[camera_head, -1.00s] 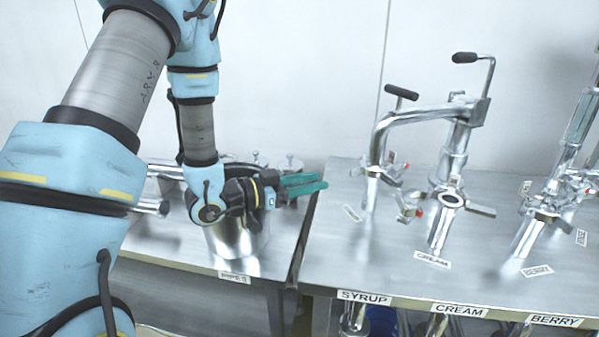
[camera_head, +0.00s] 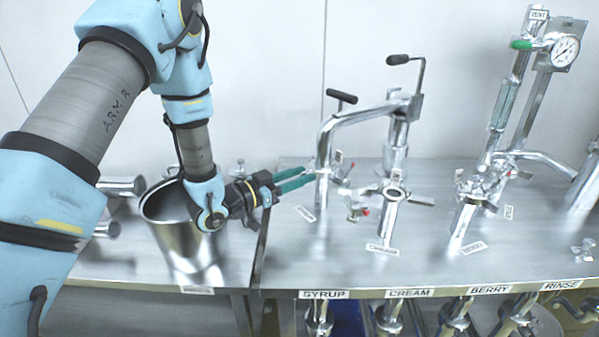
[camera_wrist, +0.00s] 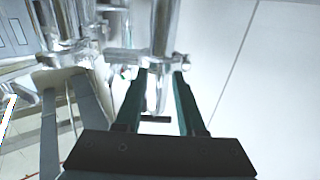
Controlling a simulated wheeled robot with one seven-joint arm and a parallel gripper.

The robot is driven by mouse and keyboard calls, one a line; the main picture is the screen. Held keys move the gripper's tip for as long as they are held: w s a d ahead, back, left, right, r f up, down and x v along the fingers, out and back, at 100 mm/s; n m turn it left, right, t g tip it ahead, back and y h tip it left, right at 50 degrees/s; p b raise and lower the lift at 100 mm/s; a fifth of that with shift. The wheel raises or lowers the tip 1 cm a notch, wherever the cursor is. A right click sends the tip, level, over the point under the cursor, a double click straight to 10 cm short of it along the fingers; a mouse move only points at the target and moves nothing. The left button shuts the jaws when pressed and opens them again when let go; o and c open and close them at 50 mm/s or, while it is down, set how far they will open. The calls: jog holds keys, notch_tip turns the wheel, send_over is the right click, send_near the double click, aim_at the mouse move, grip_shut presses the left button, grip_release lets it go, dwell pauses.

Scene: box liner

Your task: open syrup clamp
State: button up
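The syrup pipe (camera_head: 321,195) stands upright on the steel table behind the SYRUP label (camera_head: 323,294), with a bent pipe joined to its top. The syrup clamp (camera_head: 338,174) is at that joint, with a red-tipped handle on its right. My gripper (camera_head: 307,176) has green fingers pointing right, close to the left side of the pipe. In the wrist view my gripper (camera_wrist: 160,78) has its fingers apart, with a shiny vertical pipe (camera_wrist: 160,40) and a clamp fitting at the tips. I cannot tell whether they touch, or whether the clamp is latched.
A steel pot (camera_head: 172,240) stands below my forearm on the left table. The cream pipe (camera_head: 390,218) and berry pipe (camera_head: 461,222), with their own clamps, stand to the right. The bent pipe (camera_head: 350,113) with black handles rises above. Bare table (camera_head: 345,255) lies in front.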

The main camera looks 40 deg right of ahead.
grip_shut()
dwell(0.3)
dwell(1.2)
